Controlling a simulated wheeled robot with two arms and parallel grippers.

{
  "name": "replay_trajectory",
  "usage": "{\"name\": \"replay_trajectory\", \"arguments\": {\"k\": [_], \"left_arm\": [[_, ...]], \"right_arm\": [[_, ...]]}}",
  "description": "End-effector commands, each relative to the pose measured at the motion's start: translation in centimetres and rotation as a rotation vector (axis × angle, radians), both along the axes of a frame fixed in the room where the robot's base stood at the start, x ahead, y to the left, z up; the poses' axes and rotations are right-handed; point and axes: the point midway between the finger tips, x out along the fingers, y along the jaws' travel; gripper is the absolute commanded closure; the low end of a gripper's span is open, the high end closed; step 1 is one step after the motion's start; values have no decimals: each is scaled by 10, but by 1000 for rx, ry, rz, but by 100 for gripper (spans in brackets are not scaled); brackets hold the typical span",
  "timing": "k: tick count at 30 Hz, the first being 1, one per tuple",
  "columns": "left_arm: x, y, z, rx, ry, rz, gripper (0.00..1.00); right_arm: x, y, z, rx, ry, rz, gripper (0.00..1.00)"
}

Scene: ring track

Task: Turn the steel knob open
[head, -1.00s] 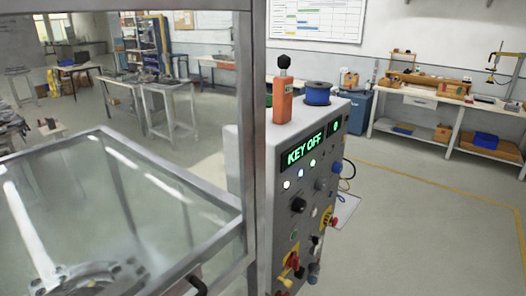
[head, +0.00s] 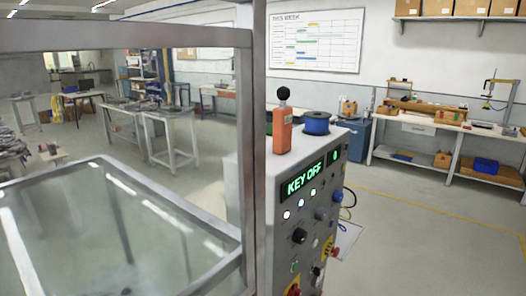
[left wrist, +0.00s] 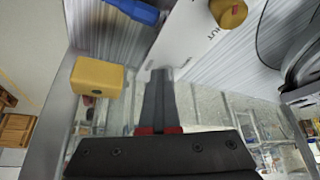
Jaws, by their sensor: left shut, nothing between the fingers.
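A grey control box (head: 262,230) stands in the middle of the head view, its lit display (head: 304,181) reading KEY OFF. Below the display are small lamps, a black knob (head: 299,236) and a small grey knob (head: 320,213); I cannot tell whether the grey one is the steel knob. My left gripper (left wrist: 160,78) shows only in the left wrist view, its fingers shut and empty. A brass-coloured round knob (left wrist: 229,12) sits on a white plate, beyond and to the right of the fingertips, with partly cut-off lettering "HUT" beside it. My right gripper is not in view.
In the left wrist view, a yellow block (left wrist: 98,78) and a blue part (left wrist: 135,10) lie close to the left of the fingers. In the head view, a metal-framed clear enclosure (head: 120,215) fills the left. An orange device (head: 282,132) and blue spool (head: 316,123) top the box.

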Motion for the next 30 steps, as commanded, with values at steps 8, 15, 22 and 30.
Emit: {"name": "replay_trajectory", "arguments": {"k": [8, 15, 22, 30], "left_arm": [[1, 7, 2, -2, -6, 3, 100], [2, 13, 2, -2, -5, 2, 100], [4, 17, 1, -1, -5, 1, 100], [4, 17, 2, -1, -6, 0, 100]], "right_arm": [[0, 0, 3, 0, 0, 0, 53], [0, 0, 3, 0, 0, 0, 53], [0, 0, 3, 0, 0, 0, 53], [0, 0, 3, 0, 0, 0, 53]]}}
